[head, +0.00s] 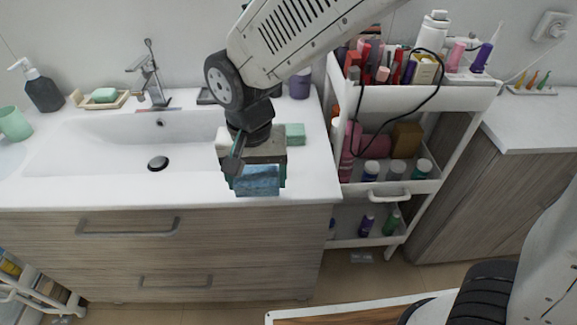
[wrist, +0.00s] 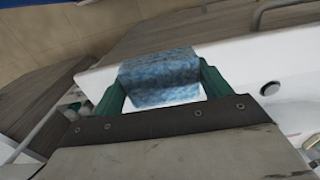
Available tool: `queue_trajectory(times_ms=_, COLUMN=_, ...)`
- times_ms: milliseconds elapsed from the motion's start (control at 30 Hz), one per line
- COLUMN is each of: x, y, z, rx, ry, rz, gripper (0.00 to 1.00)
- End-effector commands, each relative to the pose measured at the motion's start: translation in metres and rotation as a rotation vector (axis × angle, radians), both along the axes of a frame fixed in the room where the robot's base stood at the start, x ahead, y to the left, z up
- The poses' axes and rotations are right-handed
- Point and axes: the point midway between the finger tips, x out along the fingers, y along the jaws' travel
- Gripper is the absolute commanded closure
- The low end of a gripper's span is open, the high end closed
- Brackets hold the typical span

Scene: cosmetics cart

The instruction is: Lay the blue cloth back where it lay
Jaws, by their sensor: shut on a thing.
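The blue cloth (head: 257,181) is a mottled blue folded piece. In the head view it hangs just below my gripper (head: 256,172), over the front edge of the white washbasin counter at its right part. In the wrist view the cloth (wrist: 158,75) sits between the two green fingers of my gripper (wrist: 160,88), which are shut on it. I cannot tell whether its underside touches the counter. Part of the cloth's top is hidden by my gripper in the head view.
A green block (head: 295,134) lies on the counter (head: 313,180) behind my gripper. The sink basin (head: 90,150) is to the left. A white cart (head: 425,98) crowded with cosmetics stands close on the right, with a black cable hanging on it. The counter's front left is clear.

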Motion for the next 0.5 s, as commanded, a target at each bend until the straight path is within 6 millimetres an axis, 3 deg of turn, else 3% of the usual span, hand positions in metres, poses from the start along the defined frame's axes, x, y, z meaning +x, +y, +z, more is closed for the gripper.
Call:
queue_trajectory(times_ms=300, x=0.056, y=-0.062, z=-0.008, rx=0.0, ry=0.001, rz=-0.006, gripper=0.41)
queue_trajectory(times_ms=500, x=0.073, y=-0.08, z=-0.011, rx=0.0, ry=0.0, rz=-0.001, gripper=0.41)
